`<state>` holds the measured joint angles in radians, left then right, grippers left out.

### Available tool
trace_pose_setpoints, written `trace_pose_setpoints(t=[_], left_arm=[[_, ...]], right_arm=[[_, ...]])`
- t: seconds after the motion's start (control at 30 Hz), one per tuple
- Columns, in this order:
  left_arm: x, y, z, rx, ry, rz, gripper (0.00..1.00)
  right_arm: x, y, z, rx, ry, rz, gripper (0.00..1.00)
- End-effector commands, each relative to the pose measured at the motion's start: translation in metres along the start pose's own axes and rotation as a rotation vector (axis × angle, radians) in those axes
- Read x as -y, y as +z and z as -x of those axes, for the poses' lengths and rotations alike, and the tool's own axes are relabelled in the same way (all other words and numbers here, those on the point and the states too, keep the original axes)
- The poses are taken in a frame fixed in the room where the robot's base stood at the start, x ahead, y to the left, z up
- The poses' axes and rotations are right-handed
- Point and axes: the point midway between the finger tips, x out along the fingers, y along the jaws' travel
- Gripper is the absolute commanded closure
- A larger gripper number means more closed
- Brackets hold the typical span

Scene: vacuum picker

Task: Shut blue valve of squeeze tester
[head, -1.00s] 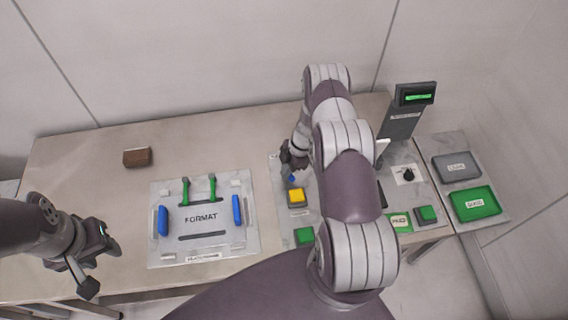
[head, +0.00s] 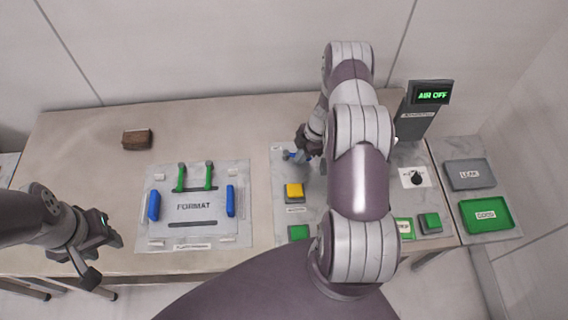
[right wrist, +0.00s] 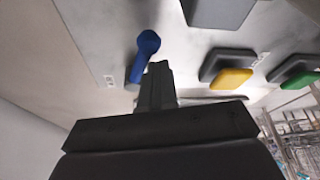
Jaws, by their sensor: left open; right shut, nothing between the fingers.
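The blue valve (head: 290,154) stands on the squeeze tester's grey panel (head: 262,180), at the panel's back left. In the right wrist view the blue valve handle (right wrist: 146,55) lies just beyond and left of my right gripper's fingertips (right wrist: 158,72). My right gripper (head: 299,155) is shut with nothing in it, right beside the handle; I cannot tell whether they touch. My right arm hides much of the panel. My left gripper (head: 100,250) is open and empty near the table's front left.
A yellow button (head: 294,190) and a green button (head: 299,232) sit in front of the valve. The format plate (head: 195,230) with blue and green handles lies left. A brown block (head: 137,139) is behind it. Grey (head: 469,174) and green (head: 485,215) trays stand right.

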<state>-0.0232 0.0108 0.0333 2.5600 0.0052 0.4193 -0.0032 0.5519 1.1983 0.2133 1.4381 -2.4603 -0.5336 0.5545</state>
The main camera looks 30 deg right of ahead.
Motion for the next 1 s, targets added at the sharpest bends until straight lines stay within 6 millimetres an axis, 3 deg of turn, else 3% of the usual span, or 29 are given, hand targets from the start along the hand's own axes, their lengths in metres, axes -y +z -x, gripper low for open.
trace_pose_setpoints(t=[0.5, 1.0], left_arm=[[0.000, 0.003, -0.022, 0.000, 0.000, 0.000, 0.57], [0.000, 0.003, -0.025, 0.000, 0.000, 0.000, 0.57]], right_arm=[[-0.016, 0.013, 0.004, 0.003, -0.015, 0.055, 1.00], [-0.023, 0.014, 0.008, 0.007, -0.034, 0.130, 1.00]])
